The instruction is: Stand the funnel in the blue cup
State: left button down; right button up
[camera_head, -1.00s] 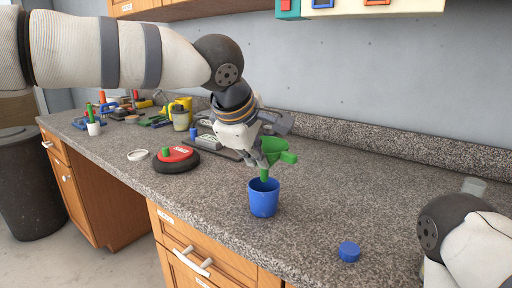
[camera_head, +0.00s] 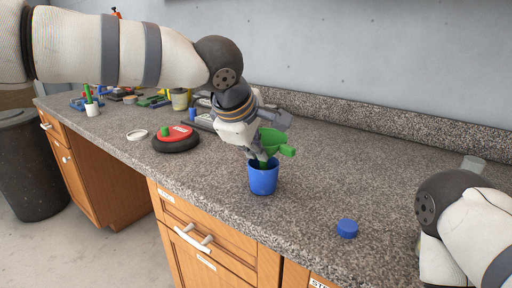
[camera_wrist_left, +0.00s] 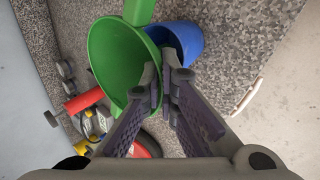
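The cup stands upright on the counter and hides the spout's lower end. My left gripper (camera_head: 258,155) is shut on the funnel's rim. In the left wrist view, the gripper's fingers (camera_wrist_left: 164,80) are close together at the edge of the funnel bowl (camera_wrist_left: 112,60), with the cup (camera_wrist_left: 182,42) just beyond. My right arm shows at the right edge, but its gripper is out of view.
A blue cap (camera_head: 347,228) lies on the speckled counter (camera_head: 330,180) right of the cup. A red and black round object (camera_head: 176,139) and a white ring (camera_head: 137,135) lie to the left. Several tools and a white cup (camera_head: 92,109) stand farther left.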

pick_arm(q)
jog(key=shift+f, duration=0.55)
jog(key=c, duration=1.7)
grip_release()
jog(key=shift+r, duration=0.15)
jog(key=shift+s+a+r, duration=0.2)
jog(key=shift+s+r, duration=0.2)
jog(key=shift+s, duration=0.05)
